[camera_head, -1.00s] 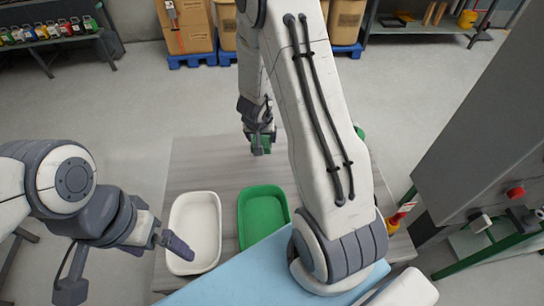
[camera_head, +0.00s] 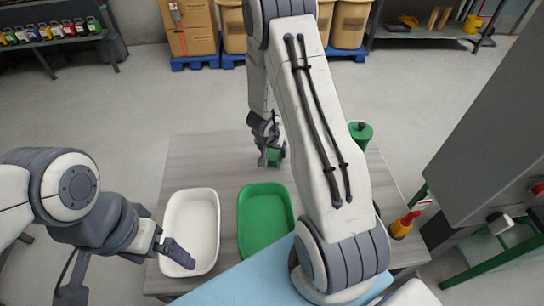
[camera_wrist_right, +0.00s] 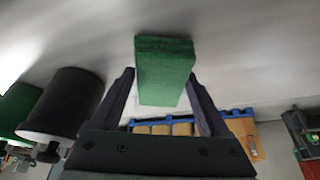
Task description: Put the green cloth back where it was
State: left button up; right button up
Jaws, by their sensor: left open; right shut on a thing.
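The green cloth (camera_head: 276,156) is a folded block held in my right gripper (camera_head: 270,152) over the far part of the grey table. In the right wrist view the cloth (camera_wrist_right: 165,72) sits between the two fingers of the right gripper (camera_wrist_right: 160,88), which is shut on it. I cannot tell how high it is above the table. My left gripper (camera_head: 177,250) is open and empty above the near part of the white tray (camera_head: 210,210). A green tray (camera_head: 265,215) lies on the table to the right of the white one.
A green canister (camera_head: 361,132) stands at the table's right side, partly behind my right arm. A red and yellow bottle (camera_head: 403,224) stands at the right edge. A light blue sheet (camera_head: 240,284) covers the near table. A grey machine (camera_head: 490,140) is at the right.

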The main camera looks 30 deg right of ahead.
jog(key=shift+f, duration=0.15)
jog(key=shift+f, duration=0.2)
jog(key=o, duration=1.3)
jog(key=shift+o, duration=0.2)
jog(key=shift+r, duration=0.1)
jog(key=shift+r, duration=0.3)
jog(key=p+v, duration=0.6)
jog(key=v, duration=0.5)
jog(key=shift+a+r, duration=0.2)
jog(key=shift+r, duration=0.1)
